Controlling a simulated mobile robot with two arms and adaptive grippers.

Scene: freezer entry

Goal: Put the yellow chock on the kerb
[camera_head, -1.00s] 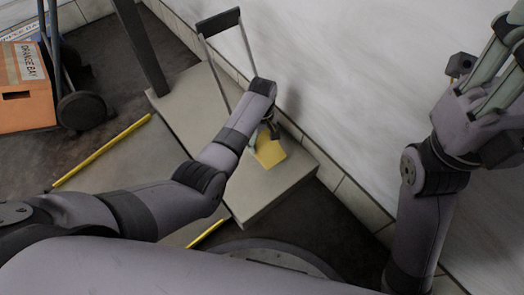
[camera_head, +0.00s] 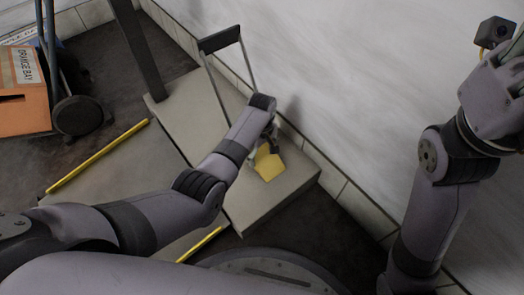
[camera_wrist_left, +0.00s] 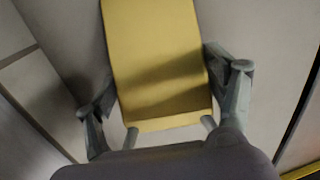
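The yellow chock (camera_head: 269,164) is at the near end of the pale grey kerb (camera_head: 262,205), low over its top or resting on it; I cannot tell which. My left gripper (camera_head: 272,140) reaches down to it from above, its fingers partly hidden by the wrist. In the left wrist view the chock (camera_wrist_left: 160,60) lies between the two fingers of the left gripper (camera_wrist_left: 161,75), which sit close against its sides. My right gripper is at the right edge of the head view, its fingers mostly cut off, so its state is unclear.
A white wall (camera_head: 350,80) runs close behind the kerb. A grey metal hoop (camera_head: 221,40) and a dark post (camera_head: 137,45) stand beyond the chock. A ramp with yellow edge strips (camera_head: 98,157) lies left of the kerb.

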